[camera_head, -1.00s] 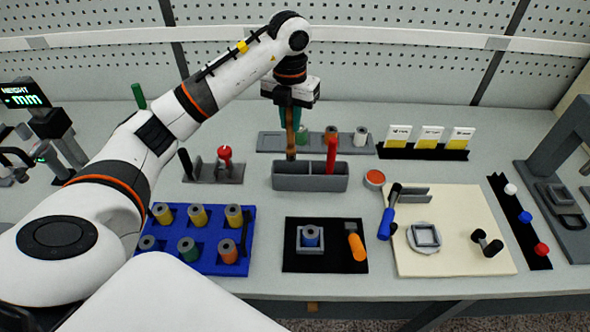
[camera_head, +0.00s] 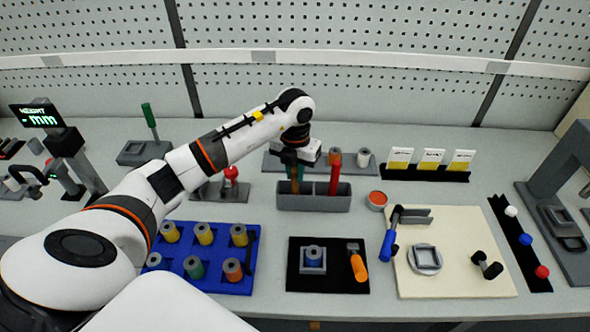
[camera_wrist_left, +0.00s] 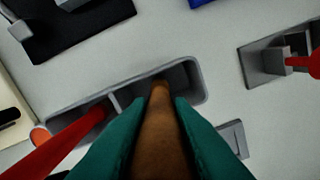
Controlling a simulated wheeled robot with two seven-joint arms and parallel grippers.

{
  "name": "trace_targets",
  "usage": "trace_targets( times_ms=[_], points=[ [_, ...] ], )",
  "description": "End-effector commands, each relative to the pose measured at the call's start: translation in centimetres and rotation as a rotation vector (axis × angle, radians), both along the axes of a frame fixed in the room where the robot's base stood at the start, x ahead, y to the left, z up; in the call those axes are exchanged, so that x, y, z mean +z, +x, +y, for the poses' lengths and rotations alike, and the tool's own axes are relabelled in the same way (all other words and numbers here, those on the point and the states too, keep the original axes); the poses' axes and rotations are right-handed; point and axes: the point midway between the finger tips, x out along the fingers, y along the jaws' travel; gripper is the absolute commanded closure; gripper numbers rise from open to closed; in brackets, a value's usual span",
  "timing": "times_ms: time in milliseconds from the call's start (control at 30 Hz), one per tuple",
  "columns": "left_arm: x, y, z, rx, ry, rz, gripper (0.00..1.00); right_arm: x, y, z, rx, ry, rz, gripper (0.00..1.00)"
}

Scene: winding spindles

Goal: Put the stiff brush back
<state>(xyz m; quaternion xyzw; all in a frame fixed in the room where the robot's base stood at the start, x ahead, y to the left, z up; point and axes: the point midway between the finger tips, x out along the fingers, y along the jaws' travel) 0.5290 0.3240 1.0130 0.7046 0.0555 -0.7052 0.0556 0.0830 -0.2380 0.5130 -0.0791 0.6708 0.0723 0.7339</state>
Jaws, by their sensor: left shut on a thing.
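My left gripper (camera_head: 294,170) is shut on a brown-handled brush (camera_wrist_left: 160,130), held upright. The grey two-compartment holder (camera_head: 330,204) stands below it, and its rim also shows in the left wrist view (camera_wrist_left: 200,68). The brush's lower end is at the left compartment in the head view; in the wrist view it reaches inside that compartment's opening. Its bristles are hidden. A red-handled tool (camera_head: 335,172) stands in the other compartment, also visible in the wrist view (camera_wrist_left: 70,138). My right gripper is not in view.
A red-topped stand (camera_head: 230,178) is left of the holder. A round orange-red pad (camera_head: 377,198) is just right of it. A blue tray (camera_head: 200,277) with several spools and a black mat (camera_head: 330,278) lie in front. White-yellow cards (camera_head: 431,158) stand behind right.

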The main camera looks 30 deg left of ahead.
Motion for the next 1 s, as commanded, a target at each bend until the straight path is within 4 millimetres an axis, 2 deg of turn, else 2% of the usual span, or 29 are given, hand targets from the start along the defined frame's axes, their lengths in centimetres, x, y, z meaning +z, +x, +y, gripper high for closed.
trace_targets(
  times_ms=[33,67,200,533,600,767,1000],
  points=[
    [-0.3,0.0,0.0,0.0,0.0,0.0,1.0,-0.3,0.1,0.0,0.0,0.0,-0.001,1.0],
    [-0.3,0.0,0.0,0.0,0.0,0.0,0.79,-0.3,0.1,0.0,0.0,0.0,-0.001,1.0],
    [-0.2,0.0,0.0,0.0,0.0,0.0,0.59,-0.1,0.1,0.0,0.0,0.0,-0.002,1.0],
    [0.3,0.0,0.0,0.0,0.0,0.0,0.59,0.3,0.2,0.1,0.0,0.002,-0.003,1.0],
    [0.7,0.1,0.0,0.0,0.001,-0.004,0.59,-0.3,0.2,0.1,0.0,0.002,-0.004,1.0],
    [3.6,0.2,0.0,-0.001,0.001,-0.008,0.59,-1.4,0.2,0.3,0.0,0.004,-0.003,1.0],
    [9.0,0.1,0.1,0.0,0.002,-0.006,0.59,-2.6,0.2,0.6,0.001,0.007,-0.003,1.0]
  ],
)
